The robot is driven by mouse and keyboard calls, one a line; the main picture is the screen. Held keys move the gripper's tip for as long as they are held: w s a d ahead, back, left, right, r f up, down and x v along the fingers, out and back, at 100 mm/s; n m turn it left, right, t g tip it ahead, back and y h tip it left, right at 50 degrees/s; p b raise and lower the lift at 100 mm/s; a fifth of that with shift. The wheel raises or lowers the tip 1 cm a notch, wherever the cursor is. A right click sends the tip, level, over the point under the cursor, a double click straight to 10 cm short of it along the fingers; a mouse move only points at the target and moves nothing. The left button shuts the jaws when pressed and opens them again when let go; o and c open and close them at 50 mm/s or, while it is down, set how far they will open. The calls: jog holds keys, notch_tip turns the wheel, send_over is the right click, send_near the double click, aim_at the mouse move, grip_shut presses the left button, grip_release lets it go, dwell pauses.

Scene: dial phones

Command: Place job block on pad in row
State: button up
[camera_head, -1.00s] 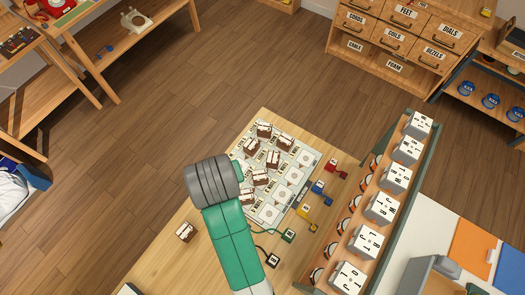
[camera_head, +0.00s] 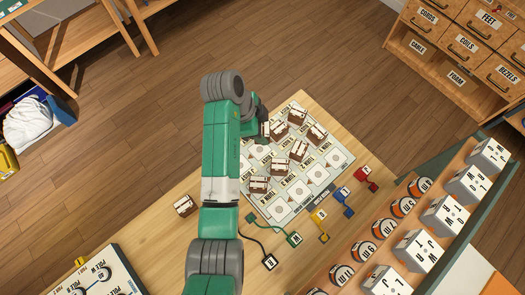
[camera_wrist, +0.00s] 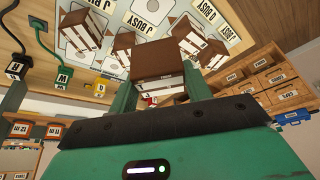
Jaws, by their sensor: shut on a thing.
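My gripper (camera_wrist: 158,78) is shut on a dark brown job block (camera_wrist: 158,55), held between the two green fingers in the wrist view. In the head view my gripper (camera_head: 262,122) is above the upper left side of the white board, and the held block is mostly hidden there. The board (camera_head: 320,196) lies on the wooden table. Several brown-and-white job blocks stand on it in rows, such as one block (camera_head: 298,151) near its middle. Round-marked pads (camera_head: 299,192) along its lower right side are bare. Another job block (camera_head: 185,206) lies off the board at left.
A tilted rack (camera_head: 445,180) of white cubes and orange cylinders stands further right. Bare table (camera_head: 165,235) is at left.

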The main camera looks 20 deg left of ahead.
jog(key=shift+a+f+m, duration=0.35)
jog(key=shift+a+m, duration=0.1)
jog(key=shift+m, duration=0.05)
jog(key=shift+f+b, duration=1.2)
jog(key=shift+f, duration=3.95)
jog(key=o, duration=1)
jog(key=p+v, duration=0.2)
jog(key=v, duration=1)
jog(key=shift+w+r, duration=0.1)
jog(key=shift+r, duration=0.05)
